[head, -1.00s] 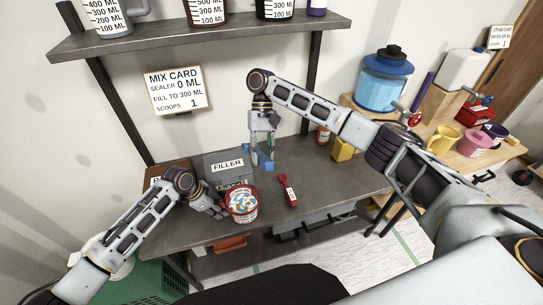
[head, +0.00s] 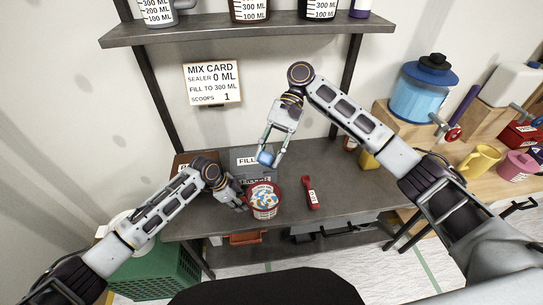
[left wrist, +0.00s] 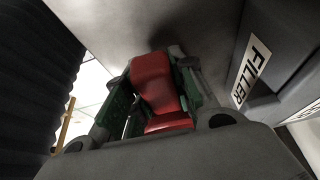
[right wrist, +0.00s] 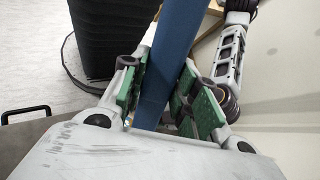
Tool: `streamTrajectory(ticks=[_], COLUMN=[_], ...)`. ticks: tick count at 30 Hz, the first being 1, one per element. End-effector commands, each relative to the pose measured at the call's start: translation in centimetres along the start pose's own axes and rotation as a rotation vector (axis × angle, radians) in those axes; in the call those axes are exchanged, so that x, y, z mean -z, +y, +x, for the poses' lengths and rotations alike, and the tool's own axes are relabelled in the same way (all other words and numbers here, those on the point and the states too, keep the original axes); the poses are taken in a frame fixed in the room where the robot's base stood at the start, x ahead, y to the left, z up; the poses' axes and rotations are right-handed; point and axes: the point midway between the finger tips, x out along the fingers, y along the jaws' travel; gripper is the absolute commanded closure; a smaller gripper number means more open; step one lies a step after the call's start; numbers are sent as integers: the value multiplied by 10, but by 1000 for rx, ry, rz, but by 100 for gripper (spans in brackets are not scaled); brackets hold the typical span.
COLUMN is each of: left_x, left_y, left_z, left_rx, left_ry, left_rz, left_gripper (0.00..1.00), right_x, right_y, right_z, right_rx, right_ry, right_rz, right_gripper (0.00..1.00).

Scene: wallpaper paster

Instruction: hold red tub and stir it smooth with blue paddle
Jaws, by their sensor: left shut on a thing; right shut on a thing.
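The red tub (head: 265,212) stands upright on the grey bench in the head view, its top showing a patchy blue and white content. My left gripper (head: 243,196) is at its left side, shut on it. In the left wrist view a red part of the tub (left wrist: 155,85) sits between the green finger pads. My right gripper (head: 273,149) is above and behind the tub, shut on the blue paddle (head: 265,158). The right wrist view shows the paddle's long blue shaft (right wrist: 170,60) between the green pads. In the head view, the paddle's blue end appears above the tub, apart from it.
A grey FILLER box (head: 245,153) stands behind the tub. A red scoop (head: 310,192) lies on the bench to its right. A shelf (head: 240,32) with jugs hangs above. A blue dispenser (head: 422,93) and cups stand on the right table. The front right bench is clear.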

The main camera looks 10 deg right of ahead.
Motion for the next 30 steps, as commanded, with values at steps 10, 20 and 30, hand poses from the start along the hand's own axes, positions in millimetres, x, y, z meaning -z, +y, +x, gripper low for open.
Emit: streamTrajectory(ticks=[10,20,30], left_x=[-3,-3,-3], left_y=[4,4,4], left_z=[4,4,4], left_rx=[-9,-9,-10], left_ry=[-6,-6,-6], left_rz=[-1,-1,-1], left_gripper=[100,100,100], right_x=[-48,-48,-49], right_y=[-4,-5,-5], right_z=[-13,-14,-14], right_rx=[170,247,252], right_ry=[-170,-283,-296], right_rz=[70,79,77], right_gripper=[100,100,100])
